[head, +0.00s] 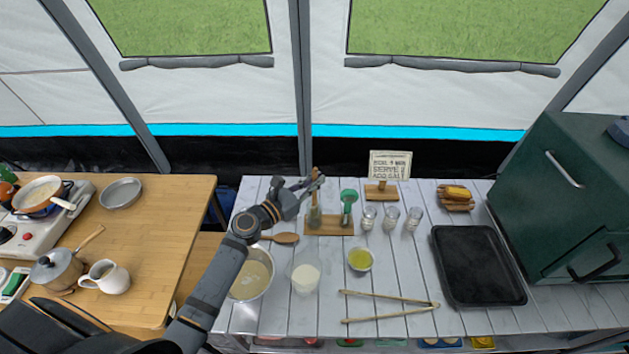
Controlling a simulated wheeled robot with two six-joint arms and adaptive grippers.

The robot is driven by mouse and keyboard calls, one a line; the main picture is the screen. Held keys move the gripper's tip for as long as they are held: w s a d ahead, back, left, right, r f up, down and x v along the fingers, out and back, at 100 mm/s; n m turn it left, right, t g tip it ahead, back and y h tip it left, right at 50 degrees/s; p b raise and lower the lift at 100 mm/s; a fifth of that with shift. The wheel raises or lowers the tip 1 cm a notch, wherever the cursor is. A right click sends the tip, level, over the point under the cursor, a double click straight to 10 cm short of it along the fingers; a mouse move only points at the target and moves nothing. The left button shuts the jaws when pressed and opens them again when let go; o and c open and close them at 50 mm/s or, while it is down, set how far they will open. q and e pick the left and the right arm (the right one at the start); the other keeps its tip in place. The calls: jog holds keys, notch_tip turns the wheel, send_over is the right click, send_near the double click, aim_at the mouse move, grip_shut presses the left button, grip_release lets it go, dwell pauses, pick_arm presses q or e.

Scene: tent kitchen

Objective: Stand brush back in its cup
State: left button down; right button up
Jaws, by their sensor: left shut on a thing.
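My left gripper (316,185) reaches in from the left over the back of the grey slatted table. It is shut on the brush (315,173), whose wooden handle stands nearly upright between the fingers. Directly below is a small greenish cup (315,218) on a wooden board (340,229). The brush's lower end lines up with the cup, but I cannot tell whether it is inside the cup or just above it. My right gripper is not in view.
A green-headed utensil (348,197) stands on the same board, close to the right. Small glass jars (391,216) are beyond it. A wooden spoon (283,238), a bowl of yellow liquid (360,259) and tongs (390,306) lie nearer. A small sign (389,165) stands behind.

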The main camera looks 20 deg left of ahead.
pick_arm(q)
jog(key=c, duration=1.4)
grip_release()
jog(key=shift+s+a, duration=0.1)
jog(key=v, duration=0.7)
jog(key=shift+s, duration=0.15)
